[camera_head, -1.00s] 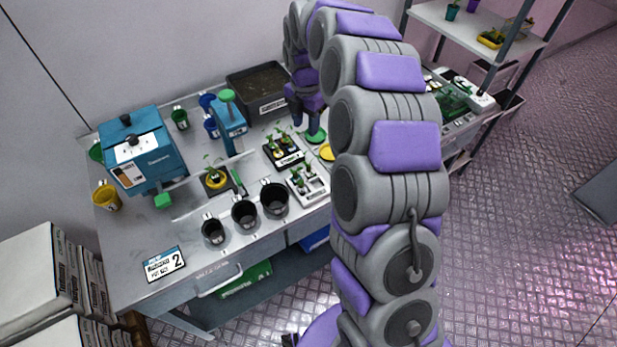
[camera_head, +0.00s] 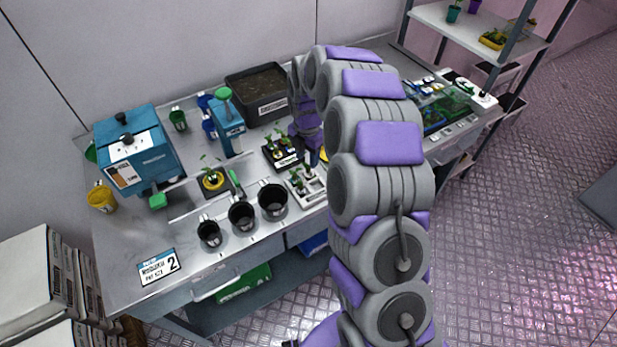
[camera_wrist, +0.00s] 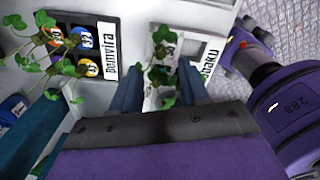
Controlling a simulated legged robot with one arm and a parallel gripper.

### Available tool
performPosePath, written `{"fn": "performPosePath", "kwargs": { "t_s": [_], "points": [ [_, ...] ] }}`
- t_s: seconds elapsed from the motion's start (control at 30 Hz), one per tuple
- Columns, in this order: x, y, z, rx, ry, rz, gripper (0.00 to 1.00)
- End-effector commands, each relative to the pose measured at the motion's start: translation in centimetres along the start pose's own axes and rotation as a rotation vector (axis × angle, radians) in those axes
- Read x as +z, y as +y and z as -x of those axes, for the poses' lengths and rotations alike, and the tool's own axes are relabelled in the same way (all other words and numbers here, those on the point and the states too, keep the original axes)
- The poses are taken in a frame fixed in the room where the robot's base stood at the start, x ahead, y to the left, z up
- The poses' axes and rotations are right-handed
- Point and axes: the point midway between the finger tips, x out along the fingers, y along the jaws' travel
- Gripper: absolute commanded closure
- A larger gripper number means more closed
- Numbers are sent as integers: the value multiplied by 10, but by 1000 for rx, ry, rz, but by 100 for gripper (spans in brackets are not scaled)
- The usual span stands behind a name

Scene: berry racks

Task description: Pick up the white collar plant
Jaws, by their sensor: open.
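A leafy green plant (camera_wrist: 160,75) shows between my gripper's fingers in the wrist view, at a white tray (camera_wrist: 212,52) with a partly covered name label. Its collar is too hidden by leaves to make out clearly. In the head view the white tray (camera_head: 316,196) is at the front of the bench, partly behind my arm. My gripper (camera_wrist: 160,88) is open, with one finger on each side of the leaves; contact cannot be told. In the head view the gripper (camera_head: 312,152) is just behind the white tray.
A black tray (camera_wrist: 66,22) labelled Domvira holds plants with yellow and blue collars, close left of my gripper. Several black pots (camera_head: 242,216) stand left of the white tray. A yellow-collared plant (camera_head: 213,182) and a blue machine (camera_head: 140,155) are further left. A soil box (camera_head: 257,92) stands behind.

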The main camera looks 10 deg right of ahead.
Motion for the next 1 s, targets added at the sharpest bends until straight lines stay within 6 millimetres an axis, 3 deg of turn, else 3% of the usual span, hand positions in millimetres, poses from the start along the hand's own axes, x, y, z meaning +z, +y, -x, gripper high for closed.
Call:
{"fn": "performPosePath", "kwargs": {
  "t_s": [0.2, 0.5, 1.0],
  "points": [
    [0, 0, -34, -4, 2, -1, 55],
    [0, 0, -40, 0, 0, -1, 55],
    [0, 0, -40, -1, 0, -1, 100]
  ]
}}
